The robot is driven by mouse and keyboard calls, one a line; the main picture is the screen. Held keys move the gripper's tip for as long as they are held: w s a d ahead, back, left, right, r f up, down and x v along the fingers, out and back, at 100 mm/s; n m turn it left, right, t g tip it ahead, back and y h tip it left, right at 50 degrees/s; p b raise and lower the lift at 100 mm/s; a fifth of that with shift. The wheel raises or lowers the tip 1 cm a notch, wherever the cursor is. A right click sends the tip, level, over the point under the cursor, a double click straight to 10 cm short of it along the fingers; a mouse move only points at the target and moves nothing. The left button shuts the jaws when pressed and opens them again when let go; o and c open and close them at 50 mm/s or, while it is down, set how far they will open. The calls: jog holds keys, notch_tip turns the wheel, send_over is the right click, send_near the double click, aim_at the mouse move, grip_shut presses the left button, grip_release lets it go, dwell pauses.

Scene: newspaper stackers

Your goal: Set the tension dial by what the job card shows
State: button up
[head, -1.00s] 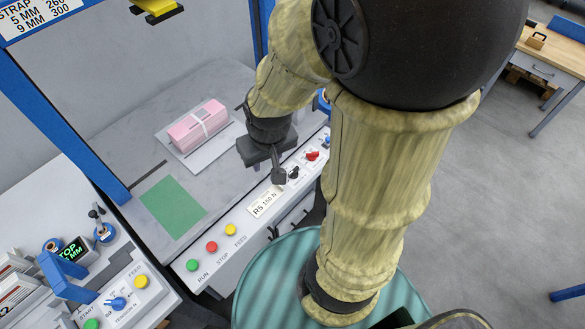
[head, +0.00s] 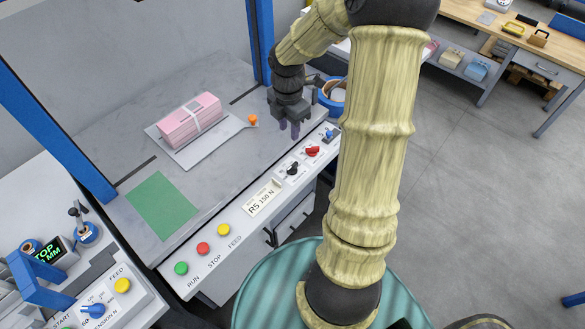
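The job card (head: 261,197), a white plate reading "R5 150 N", is on the front panel of the machine. To its right on the same panel is a row of knobs: a black dial (head: 293,168), a red dial (head: 313,151) and a blue dial (head: 330,133). Their scale marks are too small to read. My gripper (head: 289,129) points down behind the red and black dials, apart from them. Its two fingers stand apart with nothing between them.
A pink bundle (head: 190,120) with a white strap lies on a grey plate by an orange knob (head: 253,119). A green sheet (head: 161,205) lies nearer. Green, red and yellow buttons line the panel. A left machine has another blue dial (head: 93,310) marked tension.

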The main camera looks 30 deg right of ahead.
aim_at(293, 166)
jog(key=shift+w+d+f+n, duration=0.2)
jog(key=shift+d+n, duration=0.15)
jog(key=shift+n, duration=0.05)
jog(key=shift+w+d+f+n, duration=0.15)
jog(key=shift+d+n, duration=0.2)
jog(key=shift+n, duration=0.05)
notch_tip(293, 166, down, 18)
jog(key=shift+r+b, duration=0.25)
jog(key=shift+b, duration=0.75)
grip_shut()
